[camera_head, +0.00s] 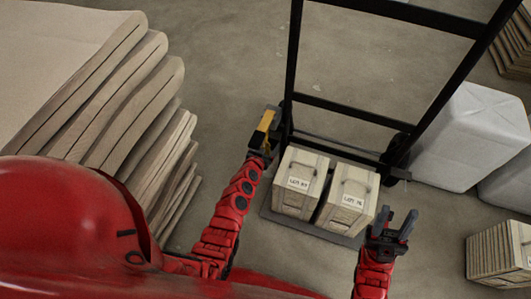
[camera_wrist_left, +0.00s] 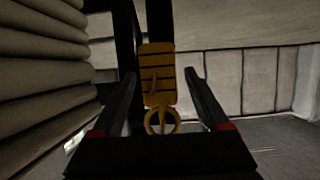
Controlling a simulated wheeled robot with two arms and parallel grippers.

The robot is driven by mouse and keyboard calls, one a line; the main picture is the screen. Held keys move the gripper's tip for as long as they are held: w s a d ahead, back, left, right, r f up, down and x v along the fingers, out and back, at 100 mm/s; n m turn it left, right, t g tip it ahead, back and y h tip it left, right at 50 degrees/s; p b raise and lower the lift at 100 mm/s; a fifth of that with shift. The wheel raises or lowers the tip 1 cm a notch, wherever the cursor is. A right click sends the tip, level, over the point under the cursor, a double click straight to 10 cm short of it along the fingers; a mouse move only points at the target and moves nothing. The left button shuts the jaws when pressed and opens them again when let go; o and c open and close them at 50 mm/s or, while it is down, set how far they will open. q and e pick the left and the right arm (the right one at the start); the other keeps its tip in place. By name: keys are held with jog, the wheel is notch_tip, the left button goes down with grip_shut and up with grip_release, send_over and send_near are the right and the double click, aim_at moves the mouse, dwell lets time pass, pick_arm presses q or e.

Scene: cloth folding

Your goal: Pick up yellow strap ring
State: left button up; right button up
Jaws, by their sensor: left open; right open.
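The yellow strap (camera_head: 266,121) hangs by the left upright of the black hand truck in the head view. In the left wrist view its ring (camera_wrist_left: 162,122) is at the lower end of the yellow strap body (camera_wrist_left: 157,75). My left gripper (camera_wrist_left: 160,73) is open, with one finger on each side of the strap and gaps between. In the head view my left gripper (camera_head: 263,132) partly hides the strap. My right gripper (camera_head: 397,216) is open and empty, to the right of the crates.
The black hand truck (camera_head: 340,107) carries two labelled wooden crates (camera_head: 299,184) on its base. Grey wrapped bales (camera_head: 464,138) and a slatted crate (camera_head: 497,250) are at the right.

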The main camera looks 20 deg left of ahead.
pick_arm(q)
jog(key=shift+w+f, duration=0.1)
jog(key=shift+w, duration=0.4)
grip_shut()
